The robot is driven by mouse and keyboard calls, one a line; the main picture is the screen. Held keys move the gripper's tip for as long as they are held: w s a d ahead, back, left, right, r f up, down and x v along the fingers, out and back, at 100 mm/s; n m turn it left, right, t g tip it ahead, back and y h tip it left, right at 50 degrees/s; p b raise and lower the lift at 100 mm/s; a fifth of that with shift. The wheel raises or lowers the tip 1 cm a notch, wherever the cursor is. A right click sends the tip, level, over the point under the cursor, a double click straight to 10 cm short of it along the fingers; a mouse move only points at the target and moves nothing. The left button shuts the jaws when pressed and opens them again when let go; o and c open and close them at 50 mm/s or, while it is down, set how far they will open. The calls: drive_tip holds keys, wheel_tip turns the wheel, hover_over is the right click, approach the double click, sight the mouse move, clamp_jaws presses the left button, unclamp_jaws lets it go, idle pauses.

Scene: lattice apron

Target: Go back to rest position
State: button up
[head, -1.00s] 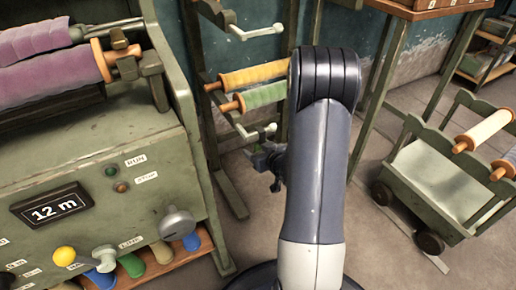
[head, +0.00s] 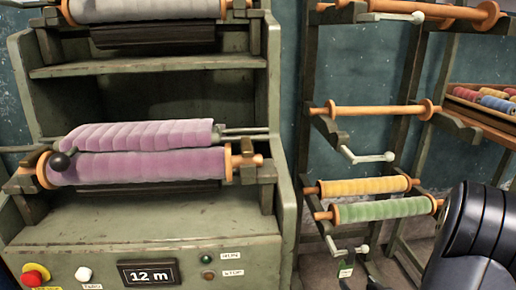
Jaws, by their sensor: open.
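My arm (head: 485,235) shows as a dark, ribbed joint and grey link at the lower right. My gripper (head: 357,279) shows only in part, as small dark pieces at the bottom edge below the rack's lowest crank. It is open, and I see nothing held in it. Its lower part is cut off by the frame.
A green machine (head: 150,222) with a purple roll (head: 135,165) and a 12 m display stands at left. A rack (head: 308,120) beside it carries a bare spindle, a yellow roll (head: 365,187) and a green roll (head: 380,210). Several coloured rolls lie in a crate at right.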

sight(347, 268)
drive_tip(key=b+x, duration=0.3)
drive_tip(key=x, duration=0.7)
drive_tip(key=shift+w+f, duration=0.25)
drive_tip(key=shift+f, duration=0.05)
drive_tip(key=shift+w+r+p, duration=0.15)
drive_tip(key=shift+r+p, duration=0.25)
drive_tip(key=shift+r, duration=0.15)
drive_tip(key=shift+r+p, duration=0.35)
drive_tip(key=shift+s+f, duration=0.15)
drive_tip(key=shift+s, duration=0.35)
